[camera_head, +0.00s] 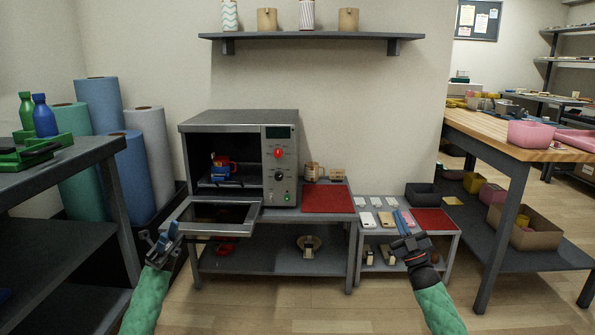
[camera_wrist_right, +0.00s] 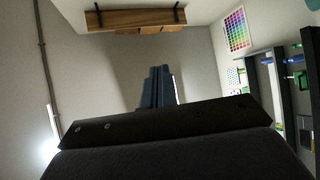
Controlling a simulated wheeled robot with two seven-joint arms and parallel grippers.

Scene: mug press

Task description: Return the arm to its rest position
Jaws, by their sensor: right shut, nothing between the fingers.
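My right gripper (camera_head: 403,219) is raised in front of the low right table, its fingers together and empty. The shut fingers also show in the right wrist view (camera_wrist_right: 158,87), against a bare wall. My left gripper (camera_head: 163,234) is at the lower left, by the left end of the machine's lowered door (camera_head: 213,213). Its fingers look apart, with nothing between them. The grey machine (camera_head: 230,119) stands open, with a red and blue mug (camera_head: 220,170) inside. Its panel has a red knob (camera_head: 278,153) and a green light (camera_head: 288,197).
A tan mug (camera_head: 313,171) and a red mat (camera_head: 327,199) are right of the machine. Small pale items lie on the low table (camera_head: 442,233). A dark shelf unit (camera_head: 75,172) stands at left and a wooden-topped bench (camera_head: 500,141) at right. Open floor lies in front.

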